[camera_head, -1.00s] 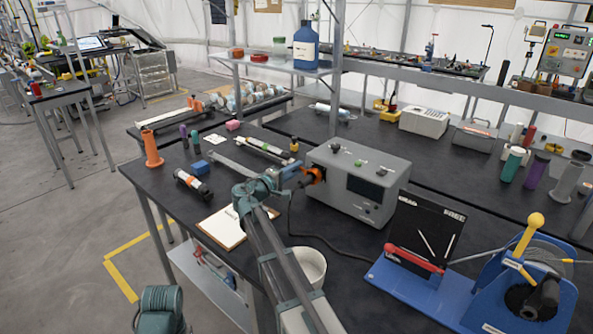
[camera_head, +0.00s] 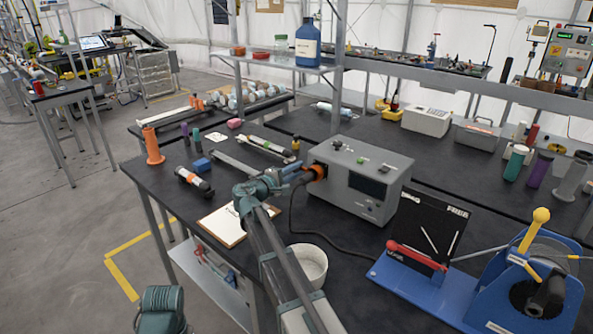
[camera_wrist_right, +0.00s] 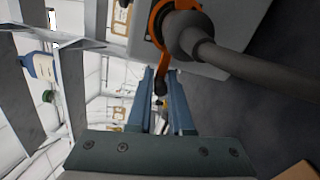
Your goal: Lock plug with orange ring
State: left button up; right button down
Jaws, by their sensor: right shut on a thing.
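The grey box (camera_head: 355,180) stands on the dark table. A black plug (camera_wrist_right: 186,40) with a thick cable sits at its left face, and the orange ring (camera_head: 319,171) is around the plug there. In the right wrist view the orange ring (camera_wrist_right: 157,22) has a short arm ending in a dark knob (camera_wrist_right: 160,88). My right gripper (camera_head: 300,178) reaches the ring from the left. In the right wrist view its two blue fingers (camera_wrist_right: 161,92) are shut on the knob. Part of the ring is hidden behind the plug. My left gripper is out of view.
A black cable (camera_head: 335,245) runs across the table. A white bowl (camera_head: 309,264) and a clipboard (camera_head: 222,225) lie near the front edge. A blue stand with a black panel (camera_head: 425,230) is at the right. Several tubes and small blocks lie to the left.

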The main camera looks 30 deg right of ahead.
jog(key=c, duration=0.8)
grip_release()
jog(key=shift+c, duration=0.2)
pick_arm(q)
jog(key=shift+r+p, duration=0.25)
jog(key=shift+p, duration=0.05)
pick_arm(e)
jog(key=v, duration=1.3)
jog(key=shift+s+a, duration=0.2)
jog(key=shift+a, duration=0.15)
